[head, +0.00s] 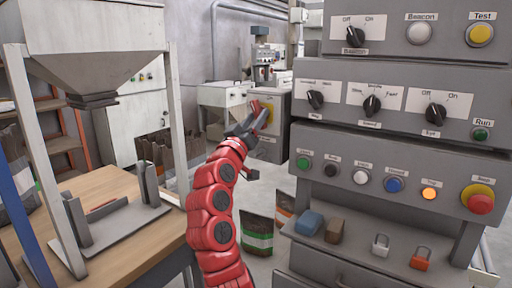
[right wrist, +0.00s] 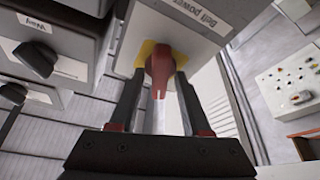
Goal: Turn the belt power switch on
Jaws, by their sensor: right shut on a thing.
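The belt power switch is a red rotary handle (right wrist: 160,66) on a yellow plate (right wrist: 149,49), mounted on a grey box (right wrist: 196,22) labelled "Belt power". In the head view the box (head: 270,143) stands beyond the left side of the control panel. My right gripper (right wrist: 158,85) is shut on the red handle, with one dark finger on each side of it. It also shows in the head view (head: 259,117), at the end of my red arm, where it partly covers the switch. I cannot read any on or off marks. My left gripper is out of view.
A large grey control panel (head: 400,125) with knobs and buttons fills the right. Its shelf holds a blue block (head: 309,223), a brown block (head: 334,231) and padlocks. A wooden table (head: 115,187) under a hopper (head: 95,70) is at left. Bags (head: 257,233) stand on the floor between.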

